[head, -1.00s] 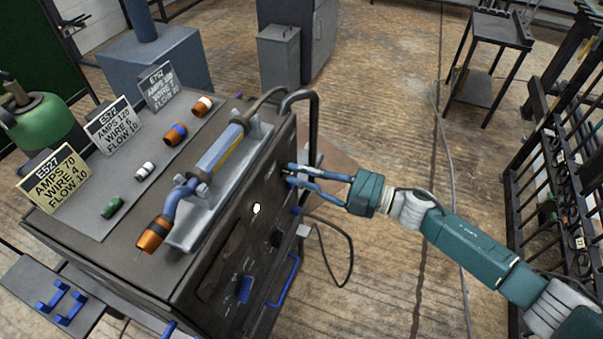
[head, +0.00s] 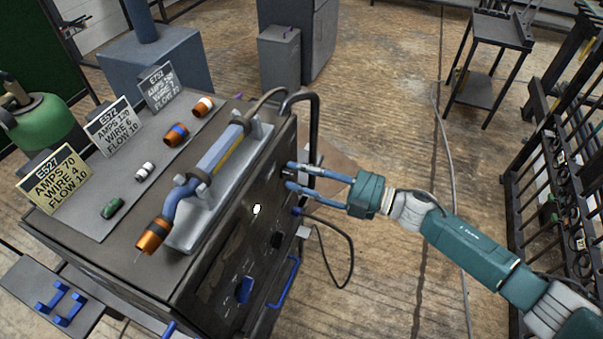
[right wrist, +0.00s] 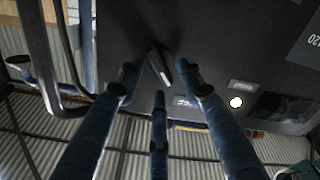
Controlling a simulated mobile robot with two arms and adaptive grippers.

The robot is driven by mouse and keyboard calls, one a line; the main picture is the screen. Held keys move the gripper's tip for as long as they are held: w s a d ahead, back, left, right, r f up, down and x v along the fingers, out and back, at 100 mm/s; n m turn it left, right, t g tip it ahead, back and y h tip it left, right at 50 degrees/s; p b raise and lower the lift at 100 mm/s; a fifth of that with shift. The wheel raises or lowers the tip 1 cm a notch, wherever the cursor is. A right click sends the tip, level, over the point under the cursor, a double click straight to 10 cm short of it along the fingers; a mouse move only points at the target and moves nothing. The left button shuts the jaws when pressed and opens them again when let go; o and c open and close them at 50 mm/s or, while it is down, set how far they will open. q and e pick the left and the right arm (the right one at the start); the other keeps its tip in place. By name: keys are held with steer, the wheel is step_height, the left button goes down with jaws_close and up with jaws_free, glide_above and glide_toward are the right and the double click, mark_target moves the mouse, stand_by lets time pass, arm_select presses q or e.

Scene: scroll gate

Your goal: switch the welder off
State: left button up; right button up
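The welder (head: 150,275) is a dark box at left centre of the head view, with its front panel facing right. A pale round lamp on the panel looks lit in the head view (head: 257,209) and in the right wrist view (right wrist: 236,102). My right gripper (head: 289,176) is at the upper right part of the panel, its fingers spread. In the right wrist view a dark switch lever (right wrist: 159,68) with a pale edge stands out from the panel between the open fingers (right wrist: 160,85). I cannot tell whether they touch it. My left gripper is not in view.
A torch (head: 215,150) lies in a holder on the welder's top, beside several nozzles and setting cards (head: 55,188). A black bent rail (head: 315,120) rises close to my right gripper. A cable (head: 349,255) hangs below it. Floor to the right is clear up to a rack.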

steer(key=v, duration=1.2)
